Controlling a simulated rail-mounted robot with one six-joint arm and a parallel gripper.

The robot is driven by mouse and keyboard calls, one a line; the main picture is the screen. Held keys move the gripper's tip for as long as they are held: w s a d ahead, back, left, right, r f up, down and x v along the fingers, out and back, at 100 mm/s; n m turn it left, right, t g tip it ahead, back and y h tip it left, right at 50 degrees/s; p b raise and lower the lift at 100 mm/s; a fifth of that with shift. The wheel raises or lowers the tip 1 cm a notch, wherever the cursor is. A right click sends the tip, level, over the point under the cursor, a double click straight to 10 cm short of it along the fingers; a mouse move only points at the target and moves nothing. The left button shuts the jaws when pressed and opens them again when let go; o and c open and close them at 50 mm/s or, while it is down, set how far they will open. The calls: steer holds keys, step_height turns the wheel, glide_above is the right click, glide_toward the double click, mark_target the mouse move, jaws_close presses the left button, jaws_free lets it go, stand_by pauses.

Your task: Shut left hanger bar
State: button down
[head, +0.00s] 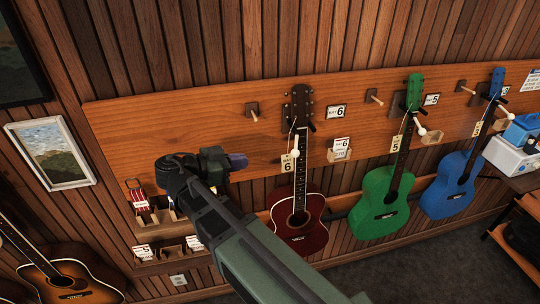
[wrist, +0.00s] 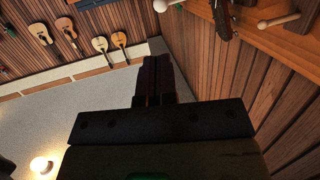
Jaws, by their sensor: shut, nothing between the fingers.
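The dark red ukulele (head: 296,212) hangs leftmost of three on the orange wood board. The left hanger bar (head: 295,143) shows a white ball tip in front of its neck; whether it is swung open or shut is unclear. In the wrist view a headstock (wrist: 223,18) and a white ball tip (wrist: 160,5) show at the top edge. My gripper (head: 238,161) is left of the red ukulele, apart from it, in front of the board. In the wrist view its fingers (wrist: 155,72) are together and empty, pointing away from the camera.
Green (head: 382,197) and blue (head: 449,185) ukuleles hang to the right with white-tipped bars. A bare wooden peg (head: 252,113) sticks out above my gripper. Small shelf bins (head: 156,214) are at lower left, and a framed picture (head: 50,153) hangs further left.

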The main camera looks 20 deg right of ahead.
steer(key=b, duration=0.3)
glide_toward(296, 144)
steer(key=s+d+f, duration=0.2)
steer(key=s+d, duration=0.1)
steer(key=d, duration=0.1)
steer(key=shift+r, duration=0.15)
